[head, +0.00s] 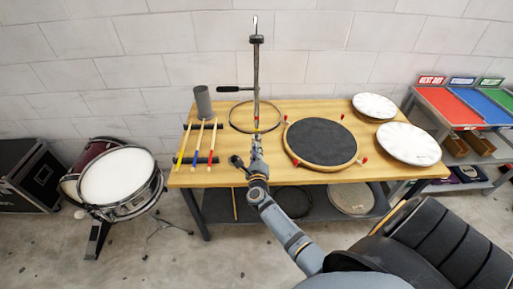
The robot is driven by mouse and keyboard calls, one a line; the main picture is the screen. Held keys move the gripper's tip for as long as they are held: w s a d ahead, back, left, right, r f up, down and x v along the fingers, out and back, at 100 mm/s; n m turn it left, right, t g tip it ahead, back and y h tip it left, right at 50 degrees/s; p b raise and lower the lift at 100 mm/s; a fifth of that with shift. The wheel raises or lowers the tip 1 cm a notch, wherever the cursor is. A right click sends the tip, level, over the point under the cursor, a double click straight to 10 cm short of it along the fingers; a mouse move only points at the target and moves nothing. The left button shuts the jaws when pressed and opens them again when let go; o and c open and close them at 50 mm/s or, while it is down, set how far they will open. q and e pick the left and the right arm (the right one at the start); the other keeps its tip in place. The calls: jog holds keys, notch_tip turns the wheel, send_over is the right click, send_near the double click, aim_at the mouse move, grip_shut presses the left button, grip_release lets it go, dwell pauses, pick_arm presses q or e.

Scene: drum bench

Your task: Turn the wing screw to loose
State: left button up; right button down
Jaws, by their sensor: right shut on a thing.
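An upright dark metal stand (256,68) rises from the wooden bench, with a side handle (228,89) and a round hoop (232,119) around its foot. A small red piece (257,121) shows low on the stand, just beyond my right fingertips; it looks like part of the wing screw. My right gripper (256,141) reaches up from the front of the bench and is shut on what seems to be the wing screw. The fingers hide most of it, so its turn angle cannot be told. My left gripper is out of view.
A dark round pad (321,142) with red clamps lies right of my gripper. Drumsticks (197,146) and a grey cylinder (203,102) are on the left of the bench (350,172). White drumheads (408,144) lie at the right. A drum (118,177) stands left on the floor.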

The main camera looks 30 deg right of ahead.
jog(key=n+p, duration=0.2)
jog(key=n, duration=0.5)
jog(key=n+p, duration=0.2)
jog(key=n, duration=0.5)
jog(key=f+n+p, duration=0.1)
jog(key=n+p, duration=0.1)
jog(key=n, duration=0.6)
jog(key=shift+s, duration=0.1)
jog(key=shift+n, duration=0.3)
jog(key=shift+f, duration=0.1)
jog(key=c, duration=1.4)
grip_release()
jog(key=v, duration=1.2)
